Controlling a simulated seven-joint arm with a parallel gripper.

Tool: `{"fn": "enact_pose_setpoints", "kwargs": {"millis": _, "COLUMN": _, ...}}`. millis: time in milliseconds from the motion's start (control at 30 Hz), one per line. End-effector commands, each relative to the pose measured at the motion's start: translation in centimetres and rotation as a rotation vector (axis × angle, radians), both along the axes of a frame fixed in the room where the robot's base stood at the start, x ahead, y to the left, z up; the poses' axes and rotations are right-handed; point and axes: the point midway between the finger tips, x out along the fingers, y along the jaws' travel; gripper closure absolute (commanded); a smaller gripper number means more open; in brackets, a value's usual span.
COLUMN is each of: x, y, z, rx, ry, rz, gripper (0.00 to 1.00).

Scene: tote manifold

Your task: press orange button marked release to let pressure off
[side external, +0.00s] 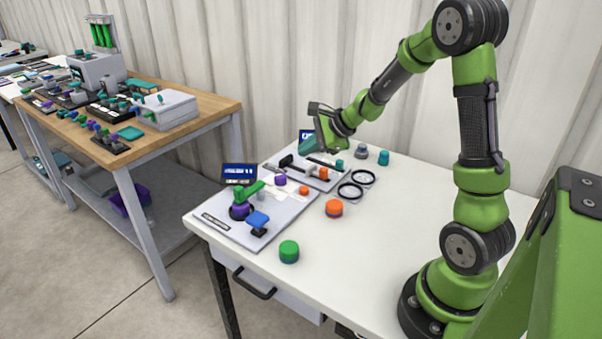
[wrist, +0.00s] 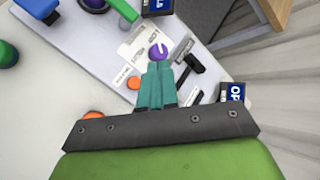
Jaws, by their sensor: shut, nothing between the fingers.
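A small orange button (side external: 304,190) sits on the near pale panel (side external: 222,228), beside a purple knob (side external: 280,180). In the wrist view an orange button (wrist: 134,82) lies left of my fingers, with the purple knob (wrist: 158,52) just beyond their tips. Another orange piece (side external: 323,174) stands on the far panel. I cannot read a release mark on any of them. My gripper (side external: 306,149) is shut and empty, tilted down above the far panel, apart from the buttons. Its teal fingers (wrist: 158,65) are together in the wrist view.
A green lever (side external: 250,189) and blue handle (side external: 257,219) rise from the near panel. A black handle (side external: 287,160) is on the far one. An orange-topped cap (side external: 334,208), green cap (side external: 289,250) and black rings (side external: 350,190) lie on the white table, whose right side is clear.

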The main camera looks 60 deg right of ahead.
Motion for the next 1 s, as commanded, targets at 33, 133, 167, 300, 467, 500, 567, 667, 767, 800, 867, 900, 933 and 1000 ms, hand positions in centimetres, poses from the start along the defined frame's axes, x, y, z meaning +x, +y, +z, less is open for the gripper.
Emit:
{"fn": "enact_pose_setpoints", "kwargs": {"millis": 33, "x": 0.0, "y": 0.0, "z": -0.2, "rx": 0.001, "ry": 0.002, "rz": 0.000, "gripper": 1.00}}
{"fn": "enact_pose_setpoints", "kwargs": {"millis": 133, "x": -0.1, "y": 0.0, "z": -0.9, "rx": 0.002, "ry": 0.003, "rz": 0.000, "gripper": 1.00}}
{"fn": "enact_pose_setpoints", "kwargs": {"millis": 167, "x": -0.1, "y": 0.0, "z": -1.2, "rx": 0.001, "ry": 0.004, "rz": 0.001, "gripper": 1.00}}
{"fn": "enact_pose_setpoints", "kwargs": {"millis": 300, "x": -0.1, "y": 0.0, "z": -3.0, "rx": 0.003, "ry": 0.005, "rz": 0.000, "gripper": 1.00}}
{"fn": "enact_pose_setpoints", "kwargs": {"millis": 467, "x": -0.1, "y": 0.0, "z": -5.4, "rx": 0.003, "ry": 0.005, "rz": 0.000, "gripper": 1.00}}
{"fn": "enact_pose_setpoints", "kwargs": {"millis": 500, "x": -0.1, "y": 0.0, "z": -5.9, "rx": 0.004, "ry": 0.006, "rz": 0.000, "gripper": 1.00}}
{"fn": "enact_pose_setpoints", "kwargs": {"millis": 567, "x": -0.1, "y": 0.1, "z": -6.7, "rx": 0.003, "ry": 0.005, "rz": 0.000, "gripper": 1.00}}
{"fn": "enact_pose_setpoints", "kwargs": {"millis": 667, "x": -0.1, "y": 0.1, "z": -7.6, "rx": 0.004, "ry": 0.004, "rz": 0.002, "gripper": 1.00}}
{"fn": "enact_pose_setpoints", "kwargs": {"millis": 767, "x": 0.0, "y": 0.1, "z": -8.3, "rx": 0.002, "ry": 0.003, "rz": 0.003, "gripper": 1.00}}
{"fn": "enact_pose_setpoints", "kwargs": {"millis": 800, "x": 0.0, "y": 0.1, "z": -8.5, "rx": 0.002, "ry": 0.002, "rz": 0.002, "gripper": 1.00}}
{"fn": "enact_pose_setpoints", "kwargs": {"millis": 867, "x": 0.0, "y": 0.0, "z": -8.7, "rx": 0.002, "ry": 0.003, "rz": 0.001, "gripper": 1.00}}
{"fn": "enact_pose_setpoints", "kwargs": {"millis": 900, "x": 0.0, "y": 0.0, "z": -8.8, "rx": 0.001, "ry": 0.002, "rz": 0.001, "gripper": 1.00}}
{"fn": "enact_pose_setpoints", "kwargs": {"millis": 933, "x": 0.0, "y": 0.0, "z": -8.8, "rx": 0.000, "ry": 0.001, "rz": 0.002, "gripper": 1.00}}
{"fn": "enact_pose_setpoints", "kwargs": {"millis": 1000, "x": 0.0, "y": 0.0, "z": -8.8, "rx": -0.001, "ry": 0.001, "rz": 0.002, "gripper": 1.00}}
